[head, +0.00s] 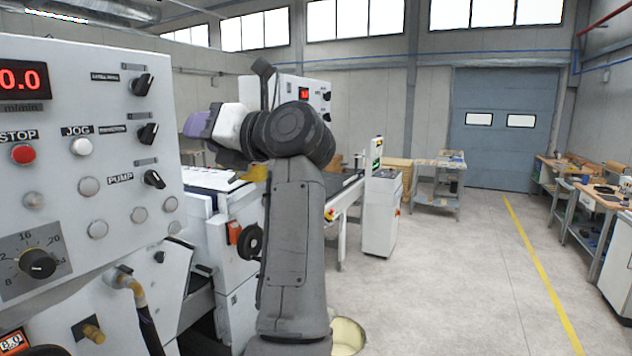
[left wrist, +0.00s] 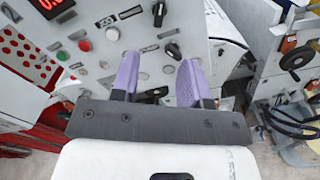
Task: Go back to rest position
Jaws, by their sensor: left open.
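My left arm rises through the middle of the head view. Its left gripper (head: 198,124), with purple fingers, points left toward the control panel (head: 60,130). In the left wrist view the two purple fingers of the left gripper (left wrist: 158,74) are spread apart, with nothing between them. The panel with its buttons and knobs (left wrist: 110,45) lies beyond the fingers. I see no contact with it. My right gripper is not in view.
The roller coater (head: 230,215) with a black handwheel (head: 250,240) stands behind my arm. A bucket (head: 347,336) is on the floor beside the arm's lower part. A conveyor (head: 345,195) and workbenches (head: 595,195) stand farther off. Open floor (head: 460,270) lies to the right.

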